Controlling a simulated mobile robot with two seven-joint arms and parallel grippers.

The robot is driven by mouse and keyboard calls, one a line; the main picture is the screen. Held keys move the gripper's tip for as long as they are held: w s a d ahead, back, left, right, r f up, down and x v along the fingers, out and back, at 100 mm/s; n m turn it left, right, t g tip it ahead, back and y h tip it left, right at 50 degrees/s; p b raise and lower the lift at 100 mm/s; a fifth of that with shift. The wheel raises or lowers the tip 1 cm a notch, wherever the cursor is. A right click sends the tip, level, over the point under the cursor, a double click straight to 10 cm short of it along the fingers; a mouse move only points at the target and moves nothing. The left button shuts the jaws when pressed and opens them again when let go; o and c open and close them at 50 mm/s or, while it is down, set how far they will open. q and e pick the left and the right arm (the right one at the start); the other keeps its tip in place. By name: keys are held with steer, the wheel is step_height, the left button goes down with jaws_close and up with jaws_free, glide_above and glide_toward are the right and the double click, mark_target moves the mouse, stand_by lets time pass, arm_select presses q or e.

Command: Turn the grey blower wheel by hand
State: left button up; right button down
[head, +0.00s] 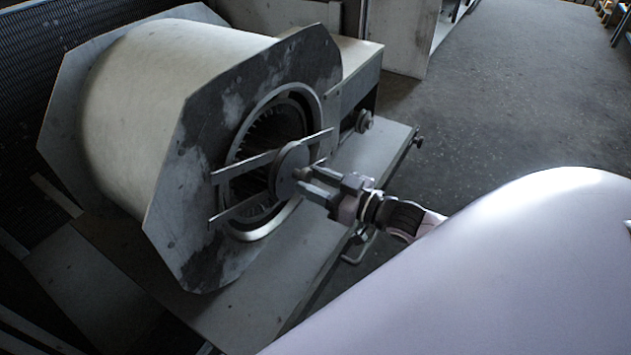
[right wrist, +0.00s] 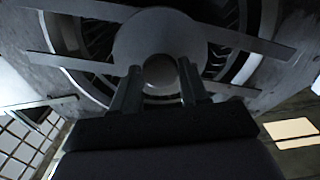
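The blower housing (head: 135,85) is a pale drum between angular end plates, lying on its side at the left. Through the round opening in its near plate, dark fins of the blower wheel (head: 262,133) show; they also show in the right wrist view (right wrist: 222,58). A grey disc (head: 288,170) on crossing flat bars covers the middle of the opening, with a short round stub (right wrist: 158,70) at its centre. My right gripper (head: 305,180) is at the disc. Its fingers stand apart on either side of the stub, with slight gaps visible. My left gripper is out of view.
The housing sits on a flat metal base (head: 265,300), with a small knob (head: 363,121) on a bracket behind. A dark grille (head: 35,60) stands at the left. The concrete floor (head: 520,95) is clear at the right.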

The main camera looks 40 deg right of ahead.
steer(key=shift+r+p, duration=0.15)
steer(key=shift+p, duration=0.3)
steer(key=shift+r+m+p, duration=0.1)
steer(key=shift+m+p, duration=0.95)
steer(key=shift+m, duration=0.05)
steer(key=shift+m+p, duration=0.4)
steer(key=shift+m, duration=0.5)
steer(key=shift+f+m, duration=0.25)
steer(key=shift+m, duration=0.15)
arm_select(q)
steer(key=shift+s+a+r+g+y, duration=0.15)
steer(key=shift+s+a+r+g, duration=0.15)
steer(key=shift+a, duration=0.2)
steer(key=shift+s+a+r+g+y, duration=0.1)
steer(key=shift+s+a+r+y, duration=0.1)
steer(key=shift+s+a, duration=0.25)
